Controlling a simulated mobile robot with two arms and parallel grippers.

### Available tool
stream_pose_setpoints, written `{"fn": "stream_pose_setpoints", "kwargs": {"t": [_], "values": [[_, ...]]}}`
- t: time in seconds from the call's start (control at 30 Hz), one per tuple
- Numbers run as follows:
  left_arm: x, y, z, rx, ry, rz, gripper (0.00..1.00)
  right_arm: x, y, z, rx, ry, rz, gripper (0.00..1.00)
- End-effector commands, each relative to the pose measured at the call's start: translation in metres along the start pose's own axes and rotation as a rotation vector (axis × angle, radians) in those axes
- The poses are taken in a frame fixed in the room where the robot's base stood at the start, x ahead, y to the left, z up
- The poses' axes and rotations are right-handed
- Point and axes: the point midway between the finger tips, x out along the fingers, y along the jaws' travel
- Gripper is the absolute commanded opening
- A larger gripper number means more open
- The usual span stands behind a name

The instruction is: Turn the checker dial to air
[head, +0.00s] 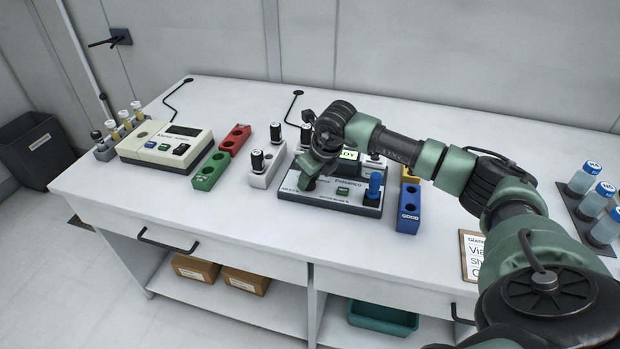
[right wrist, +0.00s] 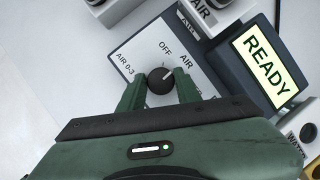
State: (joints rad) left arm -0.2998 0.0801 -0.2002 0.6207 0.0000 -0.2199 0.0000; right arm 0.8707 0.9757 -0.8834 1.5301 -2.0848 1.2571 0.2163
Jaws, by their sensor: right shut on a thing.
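The checker (head: 345,205) is a grey device with a white left panel on the bench, and it carries a lit READY screen (head: 348,155), which is large in the right wrist view (right wrist: 265,65). Its black round dial (right wrist: 160,80) has a white pointer line. The left gripper is out of view.
A blue peg (head: 375,186) stands on the checker's right part, beside a blue GOOD block (head: 408,210). A white holder (head: 266,168) with black-capped pots stands at left, then red and green blocks (head: 212,170) and a cream instrument (head: 166,145).

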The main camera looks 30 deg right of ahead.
Motion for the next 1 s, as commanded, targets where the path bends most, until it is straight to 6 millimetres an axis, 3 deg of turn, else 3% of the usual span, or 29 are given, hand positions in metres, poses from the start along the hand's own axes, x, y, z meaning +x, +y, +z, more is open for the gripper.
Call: {"fn": "stream_pose_setpoints", "kwargs": {"t": [0.7,0.73,0.8,1.0], "values": [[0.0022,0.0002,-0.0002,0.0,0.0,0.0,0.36,-0.0022,-0.0013,0.0026,0.079,0.0,-0.035,0.0],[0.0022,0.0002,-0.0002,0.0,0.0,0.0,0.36,-0.0022,-0.0013,0.0027,0.079,0.0,-0.035,0.39],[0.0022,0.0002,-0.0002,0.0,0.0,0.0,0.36,-0.0021,-0.0013,0.0025,0.079,0.0,-0.035,0.55],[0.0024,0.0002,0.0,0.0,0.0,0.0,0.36,-0.001,-0.0004,0.0014,0.078,0.003,-0.034,0.55]]}}
